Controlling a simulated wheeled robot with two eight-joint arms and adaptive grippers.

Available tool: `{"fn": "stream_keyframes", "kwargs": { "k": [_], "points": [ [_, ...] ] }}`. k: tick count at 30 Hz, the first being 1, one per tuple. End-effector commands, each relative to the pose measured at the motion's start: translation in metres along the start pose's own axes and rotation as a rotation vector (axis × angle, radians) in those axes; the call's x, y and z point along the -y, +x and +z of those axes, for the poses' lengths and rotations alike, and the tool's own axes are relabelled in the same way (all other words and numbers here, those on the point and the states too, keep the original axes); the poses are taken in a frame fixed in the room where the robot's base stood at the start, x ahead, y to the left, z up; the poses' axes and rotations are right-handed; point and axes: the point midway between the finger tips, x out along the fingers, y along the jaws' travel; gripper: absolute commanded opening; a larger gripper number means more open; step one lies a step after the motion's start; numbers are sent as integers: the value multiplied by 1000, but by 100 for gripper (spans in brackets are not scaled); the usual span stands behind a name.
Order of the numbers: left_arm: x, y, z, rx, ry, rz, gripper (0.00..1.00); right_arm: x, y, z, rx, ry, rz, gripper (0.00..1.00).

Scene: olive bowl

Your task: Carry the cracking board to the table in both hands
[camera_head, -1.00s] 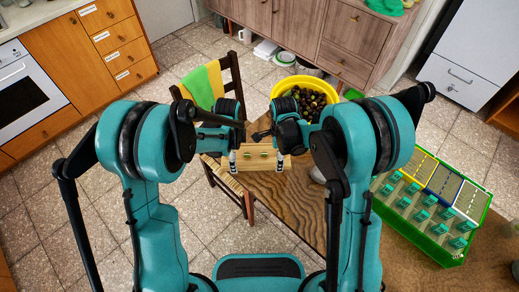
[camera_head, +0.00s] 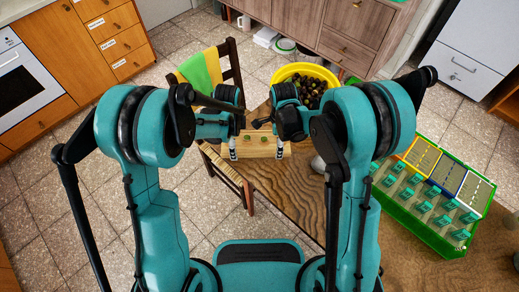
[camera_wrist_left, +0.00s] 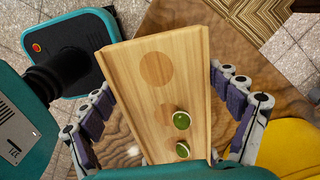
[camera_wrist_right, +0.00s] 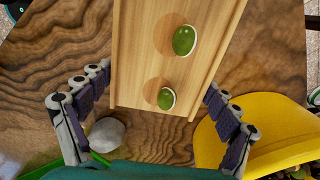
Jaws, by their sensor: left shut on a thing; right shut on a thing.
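The pale wooden cracking board (camera_head: 262,146) is held between my two grippers, over the near left end of the brown table (camera_head: 300,200). Two green olives lie on it, seen in the right wrist view as one olive (camera_wrist_right: 184,40) and another olive (camera_wrist_right: 166,98). Darker round spots show on its face. My left gripper (camera_head: 233,150) is shut on the board's left end. My right gripper (camera_head: 280,148) is shut on its right end. Both wrist views show the fingers on either side of the board. Whether its underside touches the table cannot be told.
A yellow bowl (camera_head: 282,74) of dark olives stands beyond the board. A grey stone (camera_wrist_right: 106,134) lies on the table near my right gripper. A green crate (camera_head: 415,235) with teal-topped jars is at the right. A chair (camera_head: 237,70) with a green-and-yellow cloth stands at the left.

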Motion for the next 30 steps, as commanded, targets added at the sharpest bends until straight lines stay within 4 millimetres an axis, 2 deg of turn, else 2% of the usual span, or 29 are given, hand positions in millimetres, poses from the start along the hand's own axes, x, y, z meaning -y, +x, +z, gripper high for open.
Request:
{"fn": "stream_keyframes", "kwargs": {
  "k": [14,15,26,30],
  "points": [
    [0,36,0,0,0,0,43,0,36,0,0,0,0,43],
    [0,32,0,0,0,0,99,0,32,0,0,0,0,100],
    [0,30,0,0,0,0,100,0,31,0,0,0,0,100],
    [0,18,0,0,0,0,100,0,31,0,0,0,0,100]
  ]
}}
